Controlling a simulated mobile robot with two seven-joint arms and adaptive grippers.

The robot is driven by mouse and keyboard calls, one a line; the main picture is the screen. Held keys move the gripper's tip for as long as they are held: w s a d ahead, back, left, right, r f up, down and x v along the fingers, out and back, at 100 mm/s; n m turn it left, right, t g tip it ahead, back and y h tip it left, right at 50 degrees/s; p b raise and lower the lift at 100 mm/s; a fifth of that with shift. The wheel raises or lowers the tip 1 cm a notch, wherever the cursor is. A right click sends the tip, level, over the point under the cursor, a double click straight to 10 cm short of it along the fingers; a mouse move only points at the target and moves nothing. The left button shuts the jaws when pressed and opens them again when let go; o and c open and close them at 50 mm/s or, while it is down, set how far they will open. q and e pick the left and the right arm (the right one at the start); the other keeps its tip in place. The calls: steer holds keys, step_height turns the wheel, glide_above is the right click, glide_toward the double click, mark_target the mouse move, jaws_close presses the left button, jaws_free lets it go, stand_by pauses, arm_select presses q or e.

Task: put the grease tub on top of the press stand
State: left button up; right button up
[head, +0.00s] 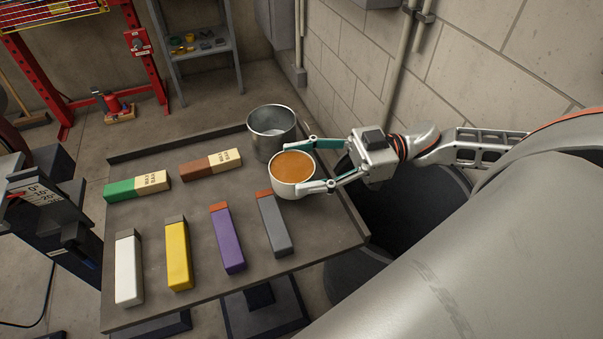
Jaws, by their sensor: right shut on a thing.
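The grease tub (292,189) is a round white tub filled with orange-brown grease, upright at the right side of the grey table. My right gripper (312,166) comes in from the right and is shut on it, one finger on the far side and one on the near side. I cannot tell whether the tub's base touches the table. I cannot tell for certain which thing is the press stand; a red steel frame (150,50) stands on the floor at the upper left. My left gripper is not in view.
A metal can (272,131) stands right behind the tub. Several coloured bars lie on the grey table (190,205), among them a yellow one (178,257) and a purple one (227,240). A dark angle-scaled machine (45,205) is at left. A block wall is at right.

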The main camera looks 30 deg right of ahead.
steer(key=shift+f, duration=1.05)
steer(key=shift+f, duration=0.15)
steer(key=o, duration=1.4)
